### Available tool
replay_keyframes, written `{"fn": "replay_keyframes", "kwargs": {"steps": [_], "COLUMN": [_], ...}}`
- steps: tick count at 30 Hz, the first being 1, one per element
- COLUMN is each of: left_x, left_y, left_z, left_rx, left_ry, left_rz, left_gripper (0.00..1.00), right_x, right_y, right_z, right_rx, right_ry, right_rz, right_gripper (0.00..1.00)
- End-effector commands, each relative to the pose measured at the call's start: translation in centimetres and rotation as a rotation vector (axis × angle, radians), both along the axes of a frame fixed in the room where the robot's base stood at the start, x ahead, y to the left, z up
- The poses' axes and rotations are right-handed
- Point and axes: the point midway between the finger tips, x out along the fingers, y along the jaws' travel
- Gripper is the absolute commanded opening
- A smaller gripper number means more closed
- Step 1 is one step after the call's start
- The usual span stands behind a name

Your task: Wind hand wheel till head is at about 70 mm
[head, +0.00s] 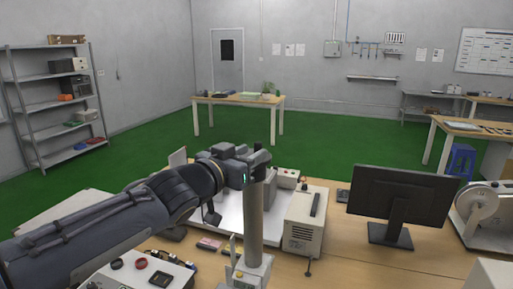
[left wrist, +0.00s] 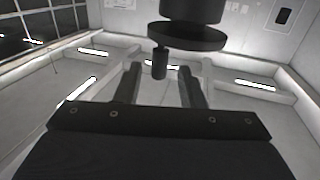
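A grey column (head: 254,215) stands upright near the front of the bench, in the middle of the head view. My left gripper (head: 258,158) is at the top of this column. The left wrist view shows a dark round wheel (left wrist: 187,38) with a short cylindrical handle (left wrist: 160,64) on its side facing the camera. The open fingers of my left gripper (left wrist: 160,76) lie on either side of the handle, with gaps visible. How deep the handle sits between them I cannot tell. No scale reading is legible. My right gripper is not in view.
A white instrument box (head: 304,222) stands right of the column, then a black monitor (head: 401,197) and a machine with a large disc (head: 478,205). A white unit with dark round parts (head: 140,273) sits at front left. Bench front between column and monitor is mostly clear.

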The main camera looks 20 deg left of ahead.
Motion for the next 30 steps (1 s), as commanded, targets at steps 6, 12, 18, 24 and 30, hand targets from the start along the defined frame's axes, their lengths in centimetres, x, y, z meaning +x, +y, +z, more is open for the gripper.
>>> {"fn": "replay_keyframes", "kwargs": {"steps": [6, 12, 18, 24, 30], "left_x": [-3.1, -3.9, -3.9, -4.0, -7.1], "left_y": [0.9, 1.1, 1.1, 1.3, 5.1], "left_z": [0.2, 0.0, -0.1, -0.2, -5.5], "left_rx": [0.0, 0.0, 0.0, -0.002, -0.039], "left_ry": [0.0, 0.001, 0.001, 0.008, 0.203], "left_rz": [-0.001, -0.001, -0.001, 0.005, 0.14], "left_gripper": [0.36, 0.36, 0.36, 0.36, 0.36], "right_x": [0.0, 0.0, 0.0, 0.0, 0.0], "right_y": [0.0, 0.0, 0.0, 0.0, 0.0], "right_z": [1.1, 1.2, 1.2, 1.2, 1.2], "right_rx": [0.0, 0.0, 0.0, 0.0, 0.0], "right_ry": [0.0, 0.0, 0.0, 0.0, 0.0], "right_rz": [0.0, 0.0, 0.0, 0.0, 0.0], "right_gripper": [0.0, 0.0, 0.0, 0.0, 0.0]}}
